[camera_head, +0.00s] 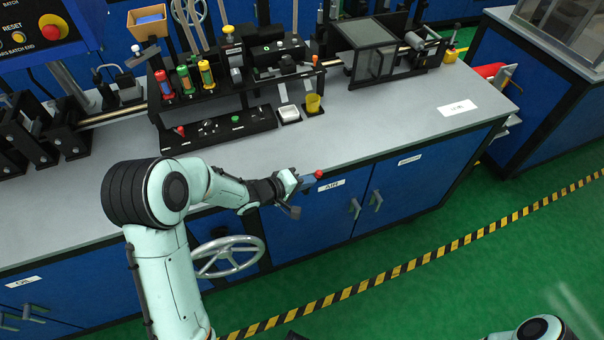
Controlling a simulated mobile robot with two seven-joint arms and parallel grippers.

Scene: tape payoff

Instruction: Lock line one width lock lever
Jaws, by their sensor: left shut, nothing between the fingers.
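My left gripper (290,198) is shut and empty. It hangs in front of the bench's front edge, just left of a red ball knob (318,174) above the "AIR" label. I cannot tell whether it touches the knob's lever. No lever carries a readable width lock label. A small red-tipped lever (180,131) stands on the low black panel (222,128) on the bench. Another small red knob (315,59) shows at the right end of the black machine unit. I cannot tell which is the width lock lever. My right gripper is out of view.
Red, green and yellow cylinders (185,79) stand in a black rack on the bench. A white tray (289,114) and yellow cup (312,103) sit near the panel. A grey handwheel (228,257) sticks out below my left arm.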

